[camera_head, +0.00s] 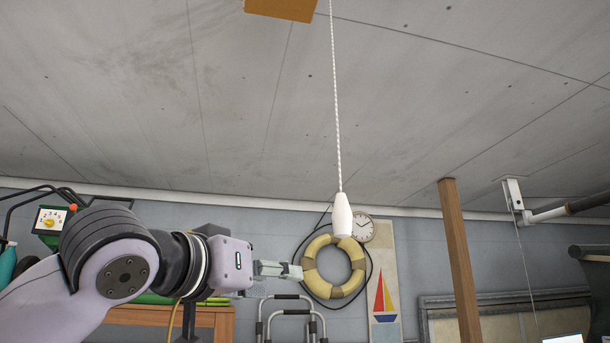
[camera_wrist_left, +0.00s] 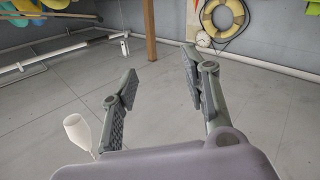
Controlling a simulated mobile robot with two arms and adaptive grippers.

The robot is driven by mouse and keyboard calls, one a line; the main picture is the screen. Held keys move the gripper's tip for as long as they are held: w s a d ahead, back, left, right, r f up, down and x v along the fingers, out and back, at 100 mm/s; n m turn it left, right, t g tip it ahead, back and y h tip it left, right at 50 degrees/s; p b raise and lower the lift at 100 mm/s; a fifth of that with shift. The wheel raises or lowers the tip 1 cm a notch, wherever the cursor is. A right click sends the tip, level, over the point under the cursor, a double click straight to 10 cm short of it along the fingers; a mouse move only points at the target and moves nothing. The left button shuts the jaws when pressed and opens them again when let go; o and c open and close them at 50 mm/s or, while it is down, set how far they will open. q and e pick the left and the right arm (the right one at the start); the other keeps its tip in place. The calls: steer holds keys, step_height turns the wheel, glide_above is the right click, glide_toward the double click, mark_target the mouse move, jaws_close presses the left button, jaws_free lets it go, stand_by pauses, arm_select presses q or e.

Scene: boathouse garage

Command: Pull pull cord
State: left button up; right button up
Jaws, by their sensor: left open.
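The pull cord (camera_head: 336,110) is a thin white beaded line hanging from the ceiling, with a white tapered handle (camera_head: 342,215) at its lower end. My left gripper (camera_head: 290,270) is below and to the left of the handle in the head view, apart from it. In the left wrist view the left gripper (camera_wrist_left: 160,65) has its two fingers spread with nothing between them. The handle (camera_wrist_left: 76,130) also shows there, outside the fingers, at the lower left. My right gripper is in neither view.
A wooden post (camera_head: 459,260) stands to the right. A life ring (camera_head: 334,267), a clock (camera_head: 363,227) and a sailboat picture (camera_head: 384,285) are on the back wall. An orange-brown panel (camera_head: 282,9) is on the ceiling. The space around the hanging handle looks free.

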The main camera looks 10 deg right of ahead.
mark_target(337, 217)
arm_select(q)
steer(key=s+d+r+m+p, duration=0.1)
steer(key=s+r, duration=0.3)
steer(key=s, duration=0.3)
steer(key=s+d+r+m+p, duration=0.1)
steer(key=s+d+r, duration=0.15)
steer(key=s, duration=0.45)
steer(key=shift+h, duration=0.3)
steer(key=x, duration=0.2)
steer(key=p+x, duration=0.1)
steer(key=x, duration=0.1)
steer(key=p+x, duration=0.1)
steer(key=x, duration=0.1)
steer(key=shift+w+a+r, duration=0.35)
steer(key=shift+p+x, duration=0.45)
steer(key=shift+x, duration=0.85)
steer(key=shift+a+f, duration=0.1)
steer(key=shift+c, duration=0.5)
jaws_close()
steer(key=shift+f, duration=0.1)
